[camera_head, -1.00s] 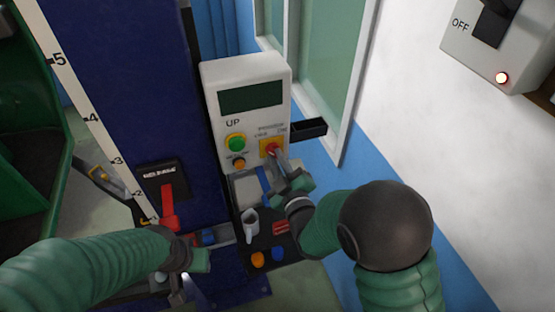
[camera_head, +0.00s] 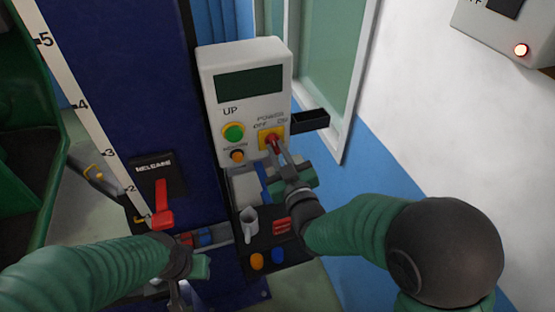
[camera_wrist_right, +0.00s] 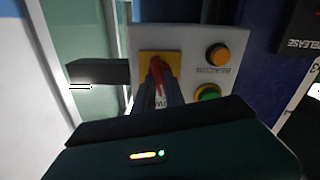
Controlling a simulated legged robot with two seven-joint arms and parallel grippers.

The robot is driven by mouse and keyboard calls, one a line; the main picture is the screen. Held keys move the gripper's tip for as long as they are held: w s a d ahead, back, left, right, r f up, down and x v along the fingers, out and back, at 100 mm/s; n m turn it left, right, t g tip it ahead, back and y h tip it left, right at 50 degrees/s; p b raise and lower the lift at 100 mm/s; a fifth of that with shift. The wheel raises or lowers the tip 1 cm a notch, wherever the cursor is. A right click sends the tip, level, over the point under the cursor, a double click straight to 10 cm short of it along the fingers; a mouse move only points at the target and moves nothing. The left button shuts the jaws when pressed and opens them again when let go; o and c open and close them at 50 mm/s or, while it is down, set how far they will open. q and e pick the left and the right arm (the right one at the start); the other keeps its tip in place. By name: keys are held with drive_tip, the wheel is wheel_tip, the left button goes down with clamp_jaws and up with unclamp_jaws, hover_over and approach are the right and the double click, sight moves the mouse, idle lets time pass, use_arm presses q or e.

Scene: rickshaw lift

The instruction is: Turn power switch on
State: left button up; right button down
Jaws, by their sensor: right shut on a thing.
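The red power switch (camera_head: 271,139) sits on a yellow plate at the lower right of the white control box (camera_head: 245,90), beside OFF and ON labels. My right gripper (camera_head: 279,148) is shut on the switch knob. In the right wrist view, the red knob (camera_wrist_right: 158,72) shows between the fingers, tilted slightly from upright. The fingers hide part of the yellow plate. My left gripper (camera_head: 183,290) hangs low at the bottom of the head view; its fingers are partly cut off and too unclear to read.
A green button (camera_head: 233,132) and an orange button (camera_head: 237,156) are left of the switch. A red release lever (camera_head: 163,205) is on the blue column. A wall box with a lit lamp (camera_head: 520,50) is at right.

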drive_tip(key=m+b, duration=0.2)
drive_tip(key=f+m+b, duration=0.1)
drive_tip(key=m+b, duration=0.2)
drive_tip(key=shift+d+f+m, duration=0.1)
drive_tip(key=shift+m, duration=0.2)
drive_tip(key=m+b, duration=0.2)
drive_tip(key=m, duration=0.1)
drive_tip(key=shift+b, duration=0.4)
drive_tip(key=shift+m+b, duration=0.65)
drive_tip(key=shift+m, duration=0.45)
drive_tip(key=c, duration=1.7)
unclamp_jaws()
drive_tip(key=shift+r, duration=0.2)
drive_tip(key=o, duration=0.3)
drive_tip(key=shift+w, duration=0.2)
drive_tip(key=shift+r, duration=0.1)
